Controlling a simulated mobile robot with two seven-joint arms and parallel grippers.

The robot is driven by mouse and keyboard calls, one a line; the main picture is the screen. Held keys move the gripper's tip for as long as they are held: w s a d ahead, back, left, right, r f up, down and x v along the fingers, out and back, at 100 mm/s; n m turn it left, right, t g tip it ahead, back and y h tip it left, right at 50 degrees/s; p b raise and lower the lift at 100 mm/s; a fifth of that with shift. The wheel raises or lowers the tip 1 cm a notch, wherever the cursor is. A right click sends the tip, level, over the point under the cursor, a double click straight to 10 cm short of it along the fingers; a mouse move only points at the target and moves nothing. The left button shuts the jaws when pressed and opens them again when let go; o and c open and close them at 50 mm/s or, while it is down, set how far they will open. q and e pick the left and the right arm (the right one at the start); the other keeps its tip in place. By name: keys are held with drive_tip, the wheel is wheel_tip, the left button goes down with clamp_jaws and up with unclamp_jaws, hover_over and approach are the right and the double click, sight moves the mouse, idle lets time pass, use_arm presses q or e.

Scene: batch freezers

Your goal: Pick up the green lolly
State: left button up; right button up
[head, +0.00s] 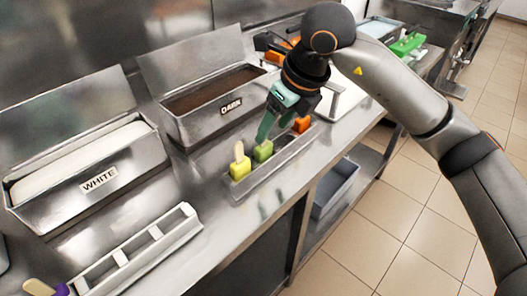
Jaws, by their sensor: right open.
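The green lolly (262,151) stands in a narrow metal rack (253,186) on the steel counter, between a yellow lolly (240,167) and an orange lolly (301,124). My right gripper (264,136) points down right over the green lolly, its teal fingers at the lolly's top. The fingers hide the lolly's stick. The gripper is open; I cannot tell whether the fingers touch the lolly. My left gripper is out of view.
Behind the rack stand the open DARK tub (196,128) and, at left, the open WHITE tub (78,200). An empty slotted rack (143,250) lies in front left, with a purple lolly (62,290) beside it. A grey bin (338,186) sits on the lower shelf.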

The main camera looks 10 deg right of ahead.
sight(264, 145)
drive_tip(key=x, duration=0.6)
drive_tip(key=shift+a+r+p, duration=0.15)
drive_tip(key=shift+a+p, duration=0.15)
drive_tip(key=shift+w+f, duration=0.15)
drive_tip(key=shift+f, duration=0.1)
drive_tip(key=shift+c, duration=0.2)
drive_tip(key=c, duration=1)
drive_tip(key=shift+r, duration=0.1)
